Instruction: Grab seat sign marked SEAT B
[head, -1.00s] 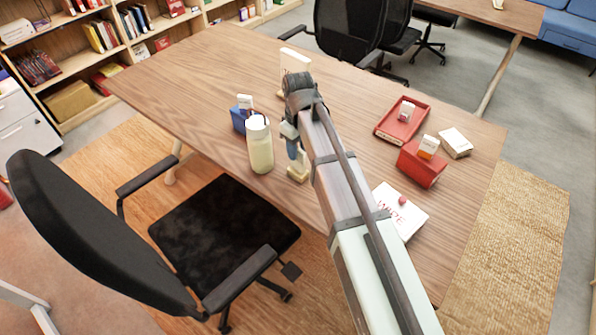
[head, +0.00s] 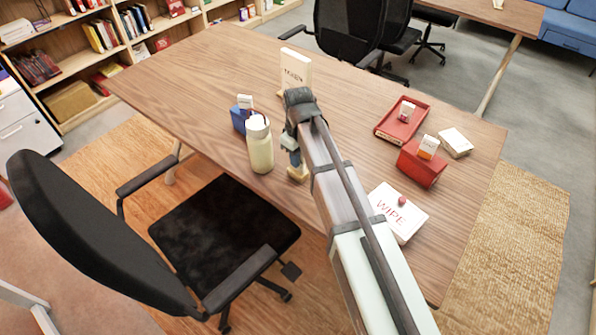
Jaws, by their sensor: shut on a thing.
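My gripper (head: 294,160) points down over the near side of the wooden table (head: 200,95), just right of a cream bottle. It is shut on a small cream piece (head: 298,174), likely the seat sign. Only its lower part shows below the jaws, and no lettering on it can be read. I cannot tell whether it touches the table. A taller cream sign (head: 296,66) stands upright farther back, behind my wrist. Its print is too small to read surely and its lower part is partly hidden.
The cream bottle (head: 259,148) stands close left of my gripper, with a blue holder (head: 238,121) behind it. At right are a red tray (head: 384,131), a red box (head: 420,169), a white box (head: 455,142) and a box marked WIPE (head: 398,213). The table's left part is clear.

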